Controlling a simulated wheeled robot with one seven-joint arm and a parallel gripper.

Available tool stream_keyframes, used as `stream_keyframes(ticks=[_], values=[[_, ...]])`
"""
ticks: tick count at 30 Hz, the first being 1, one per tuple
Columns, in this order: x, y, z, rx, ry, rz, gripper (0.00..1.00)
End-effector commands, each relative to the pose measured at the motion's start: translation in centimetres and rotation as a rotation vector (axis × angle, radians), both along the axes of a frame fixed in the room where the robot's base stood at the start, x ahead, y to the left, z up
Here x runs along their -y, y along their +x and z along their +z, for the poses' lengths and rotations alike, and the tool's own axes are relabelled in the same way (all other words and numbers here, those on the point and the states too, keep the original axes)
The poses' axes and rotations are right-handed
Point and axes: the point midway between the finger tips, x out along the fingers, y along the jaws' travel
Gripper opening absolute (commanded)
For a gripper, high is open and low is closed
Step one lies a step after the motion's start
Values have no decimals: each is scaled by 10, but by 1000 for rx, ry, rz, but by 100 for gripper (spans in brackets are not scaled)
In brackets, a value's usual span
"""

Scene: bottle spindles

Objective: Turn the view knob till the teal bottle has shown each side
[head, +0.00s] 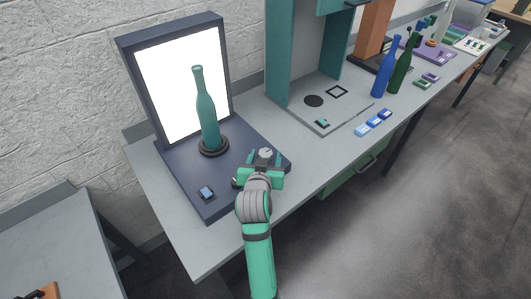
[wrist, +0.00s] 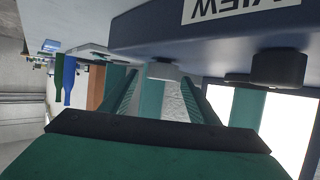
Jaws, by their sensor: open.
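The teal bottle (head: 207,112) stands upright on a round black spindle (head: 214,147), in front of a lit white panel. The wrist view is upside down; there part of the bottle (wrist: 247,106) hangs below the dark spindle disc (wrist: 280,67). The grey view knob (head: 265,153) sits at the right front of the dark blue base. It also shows in the wrist view (wrist: 163,71), near the VIEW label (wrist: 235,7). My gripper (head: 262,163) is open, its fingers on either side of the knob. I cannot tell whether they touch it.
A blue button (head: 206,193) sits on the base's front left. A teal booth (head: 318,104) stands to the right, with a blue bottle (head: 384,72) and a dark green bottle (head: 402,68) beyond.

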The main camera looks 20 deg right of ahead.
Motion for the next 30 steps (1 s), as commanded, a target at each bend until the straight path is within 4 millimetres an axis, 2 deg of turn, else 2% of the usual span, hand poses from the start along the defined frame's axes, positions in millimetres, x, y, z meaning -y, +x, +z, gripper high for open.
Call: stream_keyframes(ticks=[6, 17, 18, 23, 30], values=[[8, 20, -9, -1, 0, 2, 55], [10, 25, -11, 0, 1, 2, 55], [10, 25, -11, 0, 1, 2, 53], [10, 25, -11, 0, 1, 2, 14], [10, 24, -11, 0, 2, 12, 14]])
